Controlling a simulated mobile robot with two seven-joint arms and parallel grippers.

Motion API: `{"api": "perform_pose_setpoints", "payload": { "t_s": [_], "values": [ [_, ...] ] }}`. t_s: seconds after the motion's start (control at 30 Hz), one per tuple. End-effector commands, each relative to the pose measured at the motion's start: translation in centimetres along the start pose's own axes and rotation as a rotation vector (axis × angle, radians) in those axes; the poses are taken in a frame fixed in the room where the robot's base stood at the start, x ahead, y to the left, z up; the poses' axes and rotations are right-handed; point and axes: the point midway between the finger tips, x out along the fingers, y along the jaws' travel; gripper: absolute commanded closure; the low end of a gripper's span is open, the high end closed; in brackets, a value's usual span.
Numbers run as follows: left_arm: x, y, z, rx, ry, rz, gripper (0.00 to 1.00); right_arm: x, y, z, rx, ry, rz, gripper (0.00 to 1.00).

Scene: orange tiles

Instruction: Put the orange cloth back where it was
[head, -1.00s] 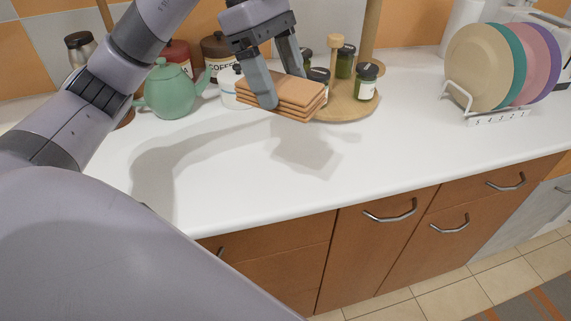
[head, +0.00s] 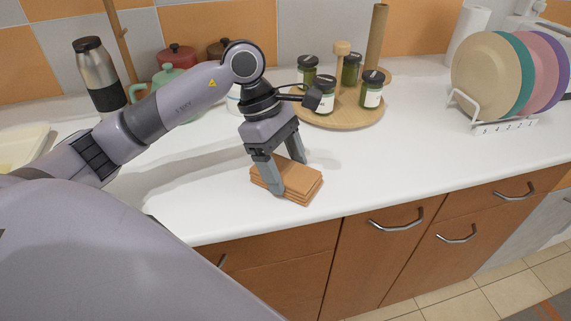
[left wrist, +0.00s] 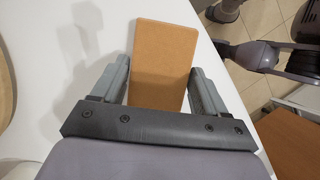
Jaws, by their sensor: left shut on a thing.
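The orange-brown folded cloth (head: 297,184) is a flat layered stack near the front edge of the white counter. My left gripper (head: 289,178) is shut on it, one finger on each side. The cloth looks to be at or just above the counter; I cannot tell whether it touches. In the left wrist view the cloth (left wrist: 162,62) shows as a flat tan rectangle between the two fingers (left wrist: 160,88). My right gripper is not clearly in the head view.
A round wooden tray (head: 348,117) with several green jars stands behind to the right. A plate rack (head: 497,122) with several plates is at the far right. A steel flask (head: 97,72) and a teapot (head: 163,78) stand at the back left. The counter right of the cloth is clear.

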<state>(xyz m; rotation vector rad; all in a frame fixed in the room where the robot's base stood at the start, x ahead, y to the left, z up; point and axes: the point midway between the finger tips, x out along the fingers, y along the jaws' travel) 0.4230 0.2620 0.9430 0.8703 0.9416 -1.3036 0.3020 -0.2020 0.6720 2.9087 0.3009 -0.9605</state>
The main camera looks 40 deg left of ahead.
Motion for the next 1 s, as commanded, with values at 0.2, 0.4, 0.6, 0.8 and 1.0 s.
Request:
{"api": "perform_pose_setpoints", "payload": {
  "t_s": [0.2,0.4,0.6,0.8,1.0],
  "values": [
    [0.0,0.0,0.0,0.000,0.000,0.002,0.51,0.0,0.0,0.0,0.000,0.001,0.000,0.57],
    [0.4,0.0,-0.2,0.000,0.000,0.001,0.17,0.2,0.0,0.3,0.001,-0.001,0.000,0.57],
    [0.3,0.0,-0.1,-0.001,0.001,0.000,0.01,0.2,0.0,0.2,0.002,0.000,-0.001,0.57],
    [0.1,0.0,0.0,0.000,0.000,0.000,0.01,0.0,0.0,-0.1,0.001,0.001,-0.001,0.57],
    [-2.6,0.1,0.0,-0.001,0.000,0.007,0.01,0.1,0.0,0.0,-0.001,0.004,0.000,0.57]
  ]
}}
